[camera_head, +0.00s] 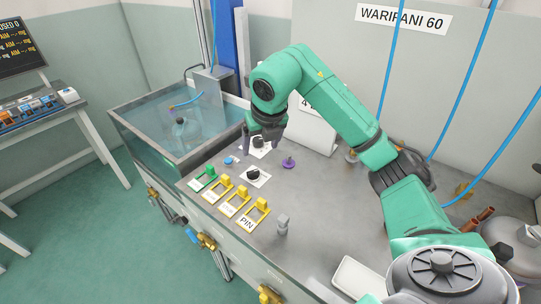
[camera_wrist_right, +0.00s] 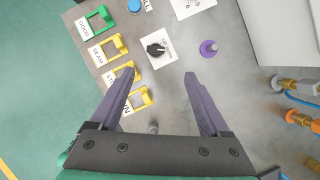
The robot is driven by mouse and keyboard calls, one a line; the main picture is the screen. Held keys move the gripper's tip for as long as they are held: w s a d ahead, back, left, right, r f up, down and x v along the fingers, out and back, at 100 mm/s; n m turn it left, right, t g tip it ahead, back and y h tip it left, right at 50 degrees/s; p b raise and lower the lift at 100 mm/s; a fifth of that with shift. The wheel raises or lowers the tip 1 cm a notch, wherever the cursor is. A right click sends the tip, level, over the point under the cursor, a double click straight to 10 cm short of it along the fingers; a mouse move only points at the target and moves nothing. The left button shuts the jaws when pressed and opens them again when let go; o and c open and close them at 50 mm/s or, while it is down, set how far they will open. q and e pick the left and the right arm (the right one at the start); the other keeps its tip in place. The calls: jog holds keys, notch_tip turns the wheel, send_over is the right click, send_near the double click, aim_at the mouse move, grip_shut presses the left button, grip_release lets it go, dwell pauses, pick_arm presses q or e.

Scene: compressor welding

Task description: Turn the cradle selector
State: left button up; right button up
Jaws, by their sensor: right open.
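A black selector knob (camera_wrist_right: 156,48) on a white label plate shows in the right wrist view, just ahead of my right gripper (camera_wrist_right: 159,76) and between the lines of its fingers. The fingers are apart and empty, not touching the knob. The label is too small to read surely. In the head view one black knob (camera_head: 252,175) sits on a white plate beside the yellow brackets. A second dark knob (camera_head: 258,143) sits farther back, close under my right gripper (camera_head: 263,138) in the picture. I cannot tell which is the cradle selector. My left gripper is not in view.
Green (camera_head: 206,178) and yellow (camera_head: 241,192) brackets line the table's left edge, with a blue button (camera_head: 229,160) behind them. A purple knob (camera_head: 289,163) stands to the right. A glass water tank (camera_head: 160,125) adjoins the table. A white tray (camera_head: 355,279) lies near the front.

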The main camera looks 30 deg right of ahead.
jog(key=p, duration=0.1)
send_near(253, 171)
jog(key=p+x, duration=0.1)
jog(key=x, duration=0.6)
jog(key=shift+f, duration=0.3)
jog(key=shift+w+a+f, duration=0.1)
jog(key=shift+w+f, duration=0.05)
jog(key=shift+f, duration=0.2)
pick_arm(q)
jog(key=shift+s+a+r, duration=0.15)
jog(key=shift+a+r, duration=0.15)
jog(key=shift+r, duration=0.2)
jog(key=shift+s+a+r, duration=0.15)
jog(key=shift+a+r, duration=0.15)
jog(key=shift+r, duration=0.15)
pick_arm(e)
jog(key=shift+c, duration=0.3)
grip_shut()
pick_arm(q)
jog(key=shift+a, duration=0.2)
